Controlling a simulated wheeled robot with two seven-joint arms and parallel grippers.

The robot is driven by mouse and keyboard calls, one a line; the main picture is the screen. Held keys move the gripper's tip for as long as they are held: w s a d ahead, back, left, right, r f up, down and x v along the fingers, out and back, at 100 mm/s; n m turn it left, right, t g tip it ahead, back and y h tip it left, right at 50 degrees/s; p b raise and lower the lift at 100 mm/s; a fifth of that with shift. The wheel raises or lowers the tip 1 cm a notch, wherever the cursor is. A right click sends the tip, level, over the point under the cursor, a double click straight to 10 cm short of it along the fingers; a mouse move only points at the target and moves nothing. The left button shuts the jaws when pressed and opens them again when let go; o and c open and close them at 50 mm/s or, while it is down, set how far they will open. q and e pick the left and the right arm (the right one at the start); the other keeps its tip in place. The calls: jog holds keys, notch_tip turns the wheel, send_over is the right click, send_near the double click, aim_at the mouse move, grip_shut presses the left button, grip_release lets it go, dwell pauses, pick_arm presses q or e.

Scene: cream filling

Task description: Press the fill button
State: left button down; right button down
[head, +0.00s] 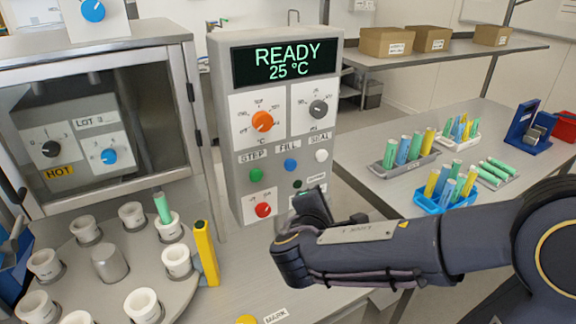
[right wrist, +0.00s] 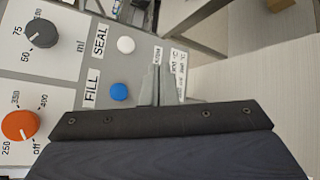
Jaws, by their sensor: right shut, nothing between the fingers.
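The blue fill button (head: 291,165) is on the front of the grey control panel (head: 230,130), between the green step button (head: 256,174) and the white seal button (head: 321,155). In the right wrist view the fill button (right wrist: 119,91) is beside its FILL label, left of my right gripper's fingertips (right wrist: 157,88). My right gripper (head: 312,205) is shut and empty. In the head view it is below the fill button, in front of the panel's lower part. The fingertips do not cover the button; whether they touch the panel cannot be told. My left gripper is not in view.
The panel display (head: 285,62) reads READY 25 °C. A red button (head: 263,210) and an orange dial (head: 262,121) are nearby. A turntable (head: 75,262) with white cups, one holding a green tube (head: 162,207), stands left. Tube racks stand on the right table.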

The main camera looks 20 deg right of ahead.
aim_at(290, 165)
jog(key=shift+w+a+r+n+t, duration=0.4)
jog(key=shift+w+a+r, duration=0.05)
jog(key=shift+a, duration=0.2)
jog(key=w+a+p, duration=0.1)
jog(key=w, duration=0.7)
jog(key=shift+w, duration=0.35)
jog(key=shift+a, duration=0.1)
dwell(1.6)
